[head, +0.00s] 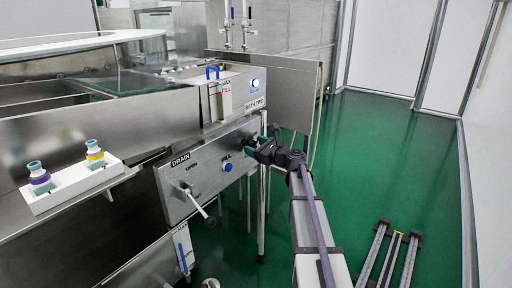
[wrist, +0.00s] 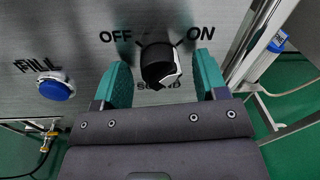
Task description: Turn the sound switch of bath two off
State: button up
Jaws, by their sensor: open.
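The sound switch is a black rotary knob (wrist: 157,60) on a grey metal panel, with OFF printed at its upper left, ON at its upper right and SOUND partly hidden below. A white facet shows on its lower right side; which label it points to is not clear. My gripper (wrist: 162,64) is open, with one teal finger on each side of the knob and a visible gap to each. In the head view my gripper (head: 263,149) is at the right end of the panel under the BATH TWO label (head: 255,105) and hides the switch.
A blue FILL button (wrist: 55,86) is left of the knob; it also shows in the head view (head: 228,167). A drain lever (head: 200,205) sticks out lower left. Two bottles in a white holder (head: 75,186) stand at far left.

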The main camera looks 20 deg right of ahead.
jog(key=shift+c, duration=0.4)
jog(key=c, duration=0.8)
jog(key=shift+s+n, duration=0.1)
jog(key=shift+n, duration=0.2)
jog(key=n, duration=0.3)
jog(key=shift+a+f+n+b, duration=0.1)
jog(key=shift+n+b, duration=0.2)
jog(key=shift+b, duration=0.05)
jog(key=n, duration=0.4)
jog(key=shift+n+y, duration=0.4)
jog(key=n+b, duration=0.1)
jog(key=n, duration=0.3)
jog(key=shift+f+n, duration=0.1)
jog(key=shift+n, duration=0.3)
jog(key=shift+n+y, duration=0.5)
jog(key=shift+n, duration=2)
